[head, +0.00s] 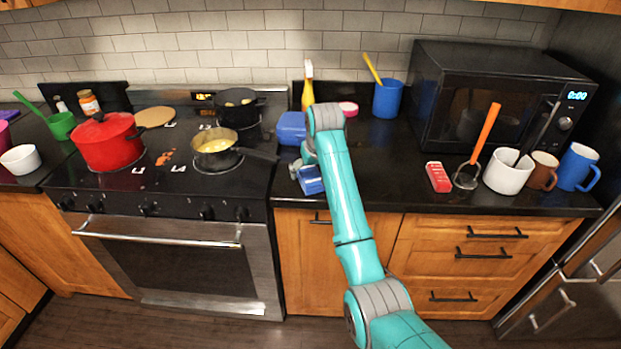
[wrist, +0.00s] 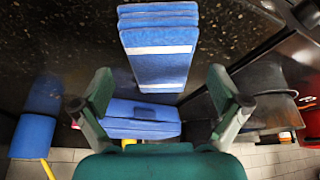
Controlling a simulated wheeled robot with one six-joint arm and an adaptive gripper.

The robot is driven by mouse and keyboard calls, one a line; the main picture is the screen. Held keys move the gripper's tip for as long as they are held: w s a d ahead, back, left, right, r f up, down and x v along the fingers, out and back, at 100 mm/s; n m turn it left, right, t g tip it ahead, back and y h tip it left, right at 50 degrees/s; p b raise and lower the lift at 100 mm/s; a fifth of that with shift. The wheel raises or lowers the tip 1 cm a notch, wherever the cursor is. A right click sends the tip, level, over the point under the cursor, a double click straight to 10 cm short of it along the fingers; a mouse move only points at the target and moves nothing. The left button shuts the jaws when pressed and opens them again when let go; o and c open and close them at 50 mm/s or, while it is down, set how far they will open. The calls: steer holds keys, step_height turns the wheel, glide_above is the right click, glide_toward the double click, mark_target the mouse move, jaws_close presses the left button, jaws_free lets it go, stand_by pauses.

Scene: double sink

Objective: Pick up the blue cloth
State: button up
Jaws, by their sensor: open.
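The blue cloth (head: 312,181) lies folded on the black counter near its front edge, right of the stove. In the wrist view the cloth (wrist: 158,62) shows stacked folds and pale stripes. My gripper (head: 303,168) is low over the counter at the cloth, partly hidden by my arm in the head view. In the wrist view my gripper (wrist: 160,82) has its two fingers spread, with the near end of the cloth appearing between them. I cannot tell whether either finger touches it. Nothing is held.
A blue box (head: 291,128) stands just behind the cloth; it also shows in the wrist view (wrist: 145,122). A yellow bottle (head: 308,88) and blue cup (head: 387,99) stand behind. A pan (head: 216,146) has its handle toward this spot.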

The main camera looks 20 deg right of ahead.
mark_target(311, 173)
steer(key=shift+x, duration=1.05)
steer(key=shift+f, duration=0.25)
steer(key=c, duration=1.3)
step_height(311, 173, up, 11)
steer(key=shift+f, duration=0.25)
steer(key=shift+c, duration=0.2)
steer(key=o, duration=0.6)
steer(key=c, duration=0.4)
steer(key=shift+d, duration=0.15)
